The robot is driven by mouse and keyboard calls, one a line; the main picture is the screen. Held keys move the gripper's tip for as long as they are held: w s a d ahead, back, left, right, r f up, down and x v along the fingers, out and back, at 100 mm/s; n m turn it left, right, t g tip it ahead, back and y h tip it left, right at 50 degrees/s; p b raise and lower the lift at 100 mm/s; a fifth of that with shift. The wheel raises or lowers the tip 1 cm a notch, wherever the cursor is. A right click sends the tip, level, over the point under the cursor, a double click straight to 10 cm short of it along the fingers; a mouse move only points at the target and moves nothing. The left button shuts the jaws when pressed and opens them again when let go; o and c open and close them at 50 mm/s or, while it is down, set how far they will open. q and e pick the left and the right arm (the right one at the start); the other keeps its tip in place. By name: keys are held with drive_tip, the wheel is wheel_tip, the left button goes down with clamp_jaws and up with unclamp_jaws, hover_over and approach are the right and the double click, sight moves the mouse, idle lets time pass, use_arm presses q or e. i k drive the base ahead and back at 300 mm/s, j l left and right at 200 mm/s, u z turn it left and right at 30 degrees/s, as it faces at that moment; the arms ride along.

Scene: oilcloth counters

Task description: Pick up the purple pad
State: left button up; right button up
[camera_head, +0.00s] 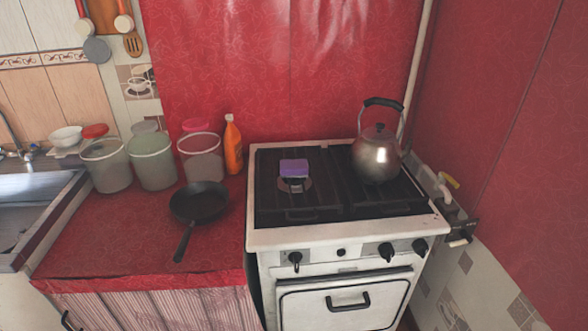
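The purple pad (294,168) is a small block lying on the left back part of the stove's black hob, at or over a burner. Nothing touches it from above, and its top and front face show. Neither of my grippers shows in the head view.
A metal kettle (377,157) stands on the hob right of the pad. The white stove (342,236) has knobs along its front. A black frying pan (200,203) lies on the red counter (110,244). An orange bottle (232,146) and several lidded containers (152,161) stand behind it.

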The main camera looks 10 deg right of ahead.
sight(293, 168)
drive_tip(key=i+l+u, duration=0.15)
drive_tip(key=l+u, duration=0.25)
drive_tip(key=l, duration=0.15)
drive_tip(key=i+l+u, duration=0.1)
drive_tip(key=l+u, duration=0.3)
drive_tip(key=l, duration=0.15)
drive_tip(key=l+u, duration=0.45)
drive_tip(key=l, duration=0.15)
